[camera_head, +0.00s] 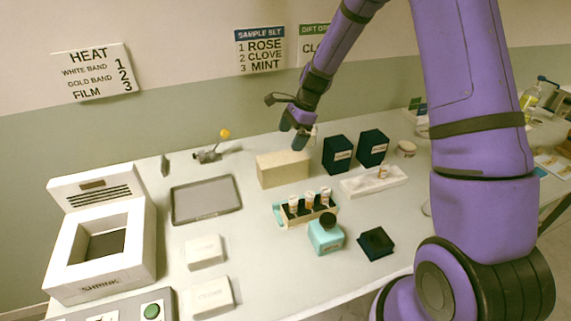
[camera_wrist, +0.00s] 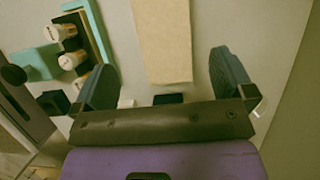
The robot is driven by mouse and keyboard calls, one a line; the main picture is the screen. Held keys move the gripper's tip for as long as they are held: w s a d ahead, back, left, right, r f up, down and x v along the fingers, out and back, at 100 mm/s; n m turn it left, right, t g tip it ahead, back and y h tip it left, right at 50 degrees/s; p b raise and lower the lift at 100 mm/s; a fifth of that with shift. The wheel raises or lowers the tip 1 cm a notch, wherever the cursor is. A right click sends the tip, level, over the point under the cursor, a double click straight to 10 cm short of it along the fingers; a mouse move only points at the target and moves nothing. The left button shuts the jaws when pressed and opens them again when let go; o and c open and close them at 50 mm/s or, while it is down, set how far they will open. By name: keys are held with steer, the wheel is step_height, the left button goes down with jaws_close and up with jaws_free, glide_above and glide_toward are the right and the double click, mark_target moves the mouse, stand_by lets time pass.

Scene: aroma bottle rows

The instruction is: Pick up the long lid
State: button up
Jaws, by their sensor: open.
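The long lid (camera_head: 283,169) is a plain beige, long block standing on the table behind the bottle rack. In the wrist view the long lid (camera_wrist: 162,35) runs from the top edge down to between my fingers, with gaps on both sides. My gripper (camera_head: 294,134) is open and empty, above the lid's right end in the head view. In the wrist view my gripper (camera_wrist: 163,66) has one dark finger on each side of the lid's near end. I cannot tell the exact height left between fingertips and lid.

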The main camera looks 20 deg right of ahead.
mark_target(283, 157)
steer(key=shift+w+d+x, duration=0.1)
steer(key=shift+d+x, duration=0.05)
steer(key=shift+x, duration=2.65)
steer(key=shift+w+d+x, duration=0.15)
steer(key=shift+x, duration=2.65)
steer(key=shift+f, duration=0.2)
steer(key=shift+c, duration=0.2)
steer(key=c, duration=0.9)
steer(key=shift+o, duration=0.2)
steer(key=shift+r, duration=0.1)
